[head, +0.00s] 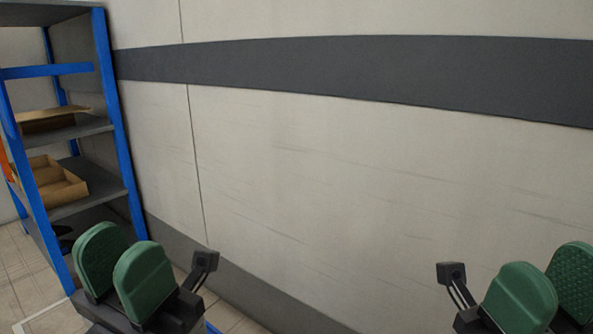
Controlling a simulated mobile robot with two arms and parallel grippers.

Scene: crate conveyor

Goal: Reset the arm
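My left gripper (121,272) is at the lower left of the head view, with two green finger pads on a dark body. Its pads stand apart with nothing seen between them, so it is open and empty. My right gripper (549,286) is at the lower right corner, partly cut off by the frame edge. Its two green pads also stand apart, and no object shows between them. Both grippers are raised in front of me and touch nothing that I can see.
A blue-framed shelf rack (122,150) stands at the left, with an open cardboard box (68,193) on one shelf and more cardboard (48,121) above. A pale wall (350,180) with a dark stripe (350,68) fills the view. The space between my grippers is clear.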

